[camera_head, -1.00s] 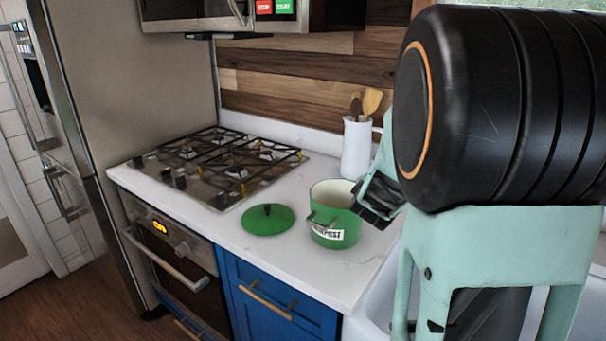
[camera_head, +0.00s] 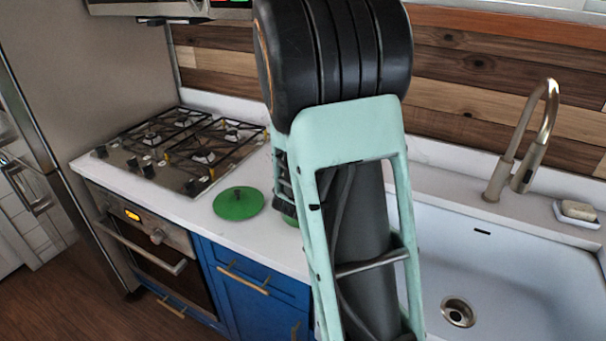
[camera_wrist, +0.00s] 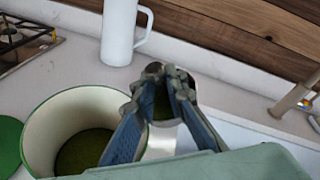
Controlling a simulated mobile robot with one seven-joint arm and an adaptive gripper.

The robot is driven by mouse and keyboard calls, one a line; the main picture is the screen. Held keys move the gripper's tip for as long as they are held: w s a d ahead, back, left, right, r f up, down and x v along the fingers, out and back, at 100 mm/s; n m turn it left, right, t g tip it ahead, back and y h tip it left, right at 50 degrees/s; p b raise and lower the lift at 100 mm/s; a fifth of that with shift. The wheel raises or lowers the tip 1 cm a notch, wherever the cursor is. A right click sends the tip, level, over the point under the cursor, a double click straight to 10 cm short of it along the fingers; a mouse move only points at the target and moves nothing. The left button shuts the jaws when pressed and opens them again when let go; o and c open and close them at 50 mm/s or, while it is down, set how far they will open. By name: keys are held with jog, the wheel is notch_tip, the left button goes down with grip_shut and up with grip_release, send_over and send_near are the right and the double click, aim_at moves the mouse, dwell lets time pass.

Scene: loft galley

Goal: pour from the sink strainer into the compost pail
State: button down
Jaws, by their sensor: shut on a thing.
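The metal sink strainer (camera_wrist: 162,142) is between my gripper's fingers (camera_wrist: 166,85) in the wrist view, with dark green showing inside its rim. My gripper is shut on it. The compost pail (camera_wrist: 38,128) stands open to the left of the gripper, cream inside with dark green matter at the bottom. The strainer appears beside the pail in this view; its height above the counter is hard to tell. In the head view my arm hides the strainer and most of the pail, leaving a green sliver (camera_head: 289,220).
The green lid (camera_head: 238,204) lies on the counter beside the gas hob (camera_head: 180,150). A white pitcher (camera_wrist: 119,32) stands behind the pail. The white sink (camera_head: 500,270), with its drain and tall faucet (camera_head: 523,150), is at right. A soap dish (camera_head: 577,213) sits behind it.

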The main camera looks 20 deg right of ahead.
jog(key=shift+w+a+r+n+h+p, duration=0.15)
jog(key=shift+a+n+p, duration=0.15)
jog(key=shift+a+p, duration=0.1)
jog(key=shift+w+a+r+n+h+p, duration=0.1)
jog(key=shift+w+a+n+h+p, duration=0.05)
jog(key=shift+a+n+p, duration=0.2)
jog(key=shift+w+a+r+n+t+h, duration=0.2)
jog(key=shift+a+n+t+h, duration=0.15)
jog(key=shift+a+n, duration=0.2)
dwell(0.7)
jog(key=shift+w+a+f+n+h+b, duration=0.1)
jog(key=shift+a+f+n+h+b, duration=0.1)
jog(key=shift+f+n+h+b, duration=0.4)
dwell(0.6)
jog(key=shift+w+a+n+t+h+b, duration=0.2)
jog(key=shift+a+n+t+b, duration=0.1)
jog(key=shift+n, duration=0.55)
jog(key=shift+w+a+n+t+h+b, duration=0.15)
jog(key=shift+a+n+t, duration=0.15)
jog(key=shift+n, duration=0.55)
dwell(1.0)
jog(key=shift+w+a+n+t+p, duration=0.15)
jog(key=shift+a+n, duration=0.3)
jog(key=shift+a, duration=0.05)
jog(key=shift+w+a+n+t+p, duration=0.1)
jog(key=shift+w+a+n+p, duration=0.05)
jog(key=shift+a+n, duration=0.3)
dwell(0.4)
